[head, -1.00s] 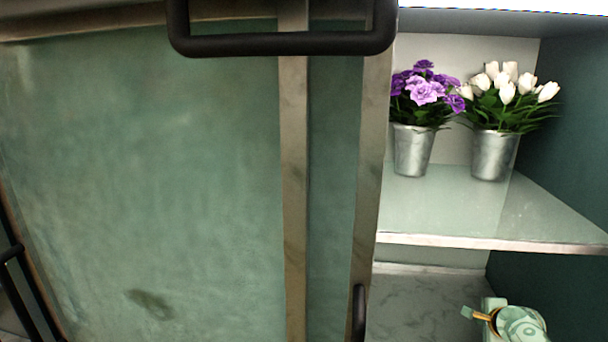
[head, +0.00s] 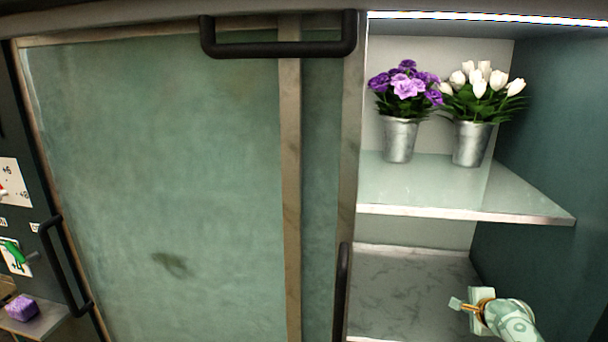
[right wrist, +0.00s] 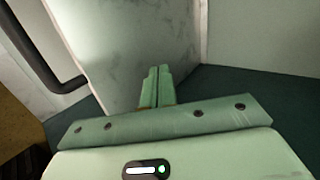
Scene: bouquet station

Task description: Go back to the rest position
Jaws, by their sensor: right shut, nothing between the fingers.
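My right gripper (head: 462,306) is at the lower right of the head view, in front of the lower compartment of the open cabinet section. In the right wrist view its two green fingers (right wrist: 157,86) are together with nothing between them. My left gripper is not in view.
Purple flowers in a metal pot (head: 399,140) and white tulips in another metal pot (head: 470,145) stand on the upper shelf (head: 450,190). A sliding door (head: 160,190) with a dark handle (head: 280,50) covers the left. A purple block (head: 22,307) sits on a ledge at far left.

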